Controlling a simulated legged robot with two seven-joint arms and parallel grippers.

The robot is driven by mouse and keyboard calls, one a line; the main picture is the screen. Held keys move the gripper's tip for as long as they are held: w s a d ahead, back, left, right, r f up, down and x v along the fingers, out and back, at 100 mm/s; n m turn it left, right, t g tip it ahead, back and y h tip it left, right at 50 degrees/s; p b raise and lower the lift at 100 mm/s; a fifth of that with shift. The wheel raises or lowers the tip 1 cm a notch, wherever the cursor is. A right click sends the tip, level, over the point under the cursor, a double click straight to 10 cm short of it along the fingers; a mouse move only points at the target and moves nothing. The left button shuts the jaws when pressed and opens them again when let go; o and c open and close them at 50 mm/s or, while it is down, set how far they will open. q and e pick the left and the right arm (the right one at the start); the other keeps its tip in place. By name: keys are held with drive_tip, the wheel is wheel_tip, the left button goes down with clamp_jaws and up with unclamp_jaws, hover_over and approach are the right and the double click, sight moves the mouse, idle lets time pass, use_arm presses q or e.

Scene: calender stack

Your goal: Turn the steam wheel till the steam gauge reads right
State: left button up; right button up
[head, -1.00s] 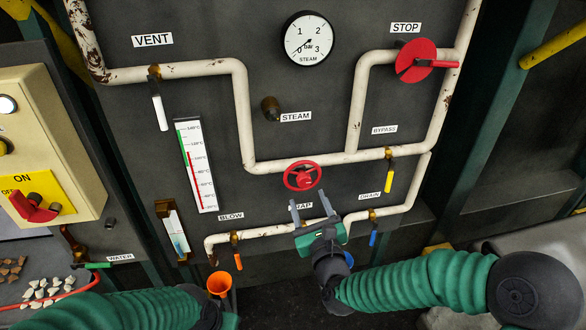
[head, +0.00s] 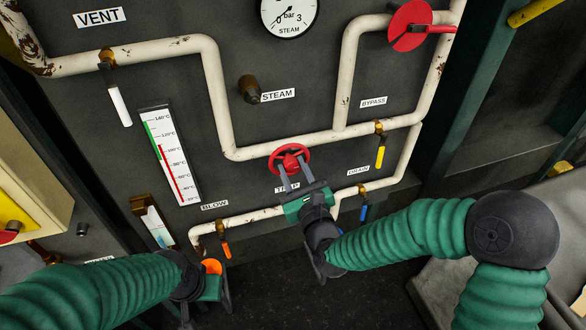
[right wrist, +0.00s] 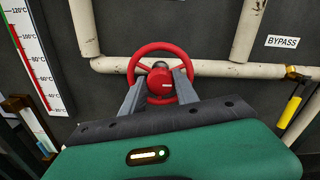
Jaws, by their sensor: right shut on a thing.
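The red wheel (head: 289,158) sits on the pale pipe above the TRAP label; it also shows in the right wrist view (right wrist: 163,68). My right gripper (head: 286,172) is shut on the red wheel, its two grey fingers reaching either side of the hub. The STEAM label (head: 278,95) is beside a bare brown stub (head: 250,88). The steam gauge (head: 289,14) is cut off by the top edge in the head view; its needle is at the low end, near 0. My left gripper (head: 212,288) is low at the left, its fingers unclear.
Valve levers surround the pipes: white (head: 119,105), yellow (head: 380,157), blue (head: 363,212) and orange (head: 227,248). An orange cup-like thing (head: 211,266) is at my left gripper. A thermometer strip (head: 168,155) is on the panel.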

clamp_jaws()
drive_tip(key=shift+f+n, duration=0.1)
drive_tip(key=shift+n, duration=0.2)
